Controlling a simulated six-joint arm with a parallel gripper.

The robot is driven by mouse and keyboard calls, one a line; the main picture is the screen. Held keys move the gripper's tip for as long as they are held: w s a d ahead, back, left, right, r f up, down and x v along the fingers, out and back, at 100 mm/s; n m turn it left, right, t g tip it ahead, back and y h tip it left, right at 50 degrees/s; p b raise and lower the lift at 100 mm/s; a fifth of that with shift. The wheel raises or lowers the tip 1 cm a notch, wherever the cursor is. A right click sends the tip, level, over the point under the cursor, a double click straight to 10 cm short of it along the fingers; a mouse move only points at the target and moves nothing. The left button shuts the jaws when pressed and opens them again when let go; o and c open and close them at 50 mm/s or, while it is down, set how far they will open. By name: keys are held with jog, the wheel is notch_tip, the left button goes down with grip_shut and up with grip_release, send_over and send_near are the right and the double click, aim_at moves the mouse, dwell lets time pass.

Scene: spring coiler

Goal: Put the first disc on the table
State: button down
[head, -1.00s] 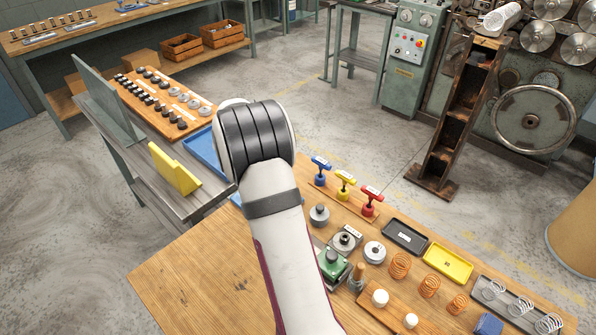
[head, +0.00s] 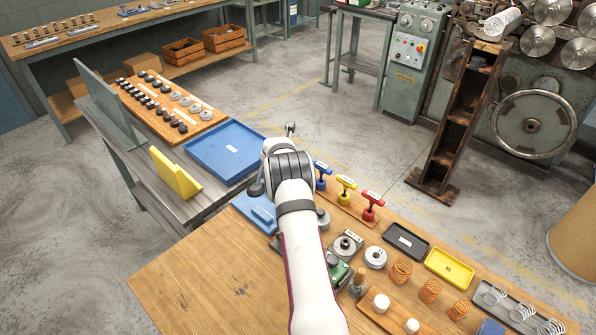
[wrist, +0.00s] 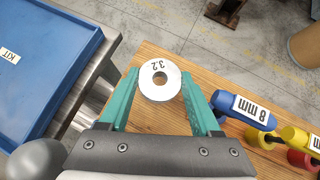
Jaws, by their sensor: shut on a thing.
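A pale metal disc with a centre hole, marked "3.2" (wrist: 147,86), is held between the green fingers of my gripper (wrist: 160,78) in the wrist view. My gripper is shut on the disc's sides. The wooden table (head: 205,285) lies below; its bare wood also shows beneath the disc in the wrist view (wrist: 230,98). The disc's height above the wood is hard to judge. In the head view my wrist hides the disc and fingers.
A large blue tray (head: 225,150), labelled KIT in the wrist view (wrist: 40,75), sits on the grey bench at left. Blue (head: 321,175), yellow (head: 346,188) and red (head: 371,204) T-handled tools stand right of my wrist. Bare wood lies at the table's front left.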

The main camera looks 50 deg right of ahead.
jog(key=shift+f, duration=1.85)
jog(key=shift+f, duration=0.1)
jog(key=shift+c, duration=0.5)
grip_release()
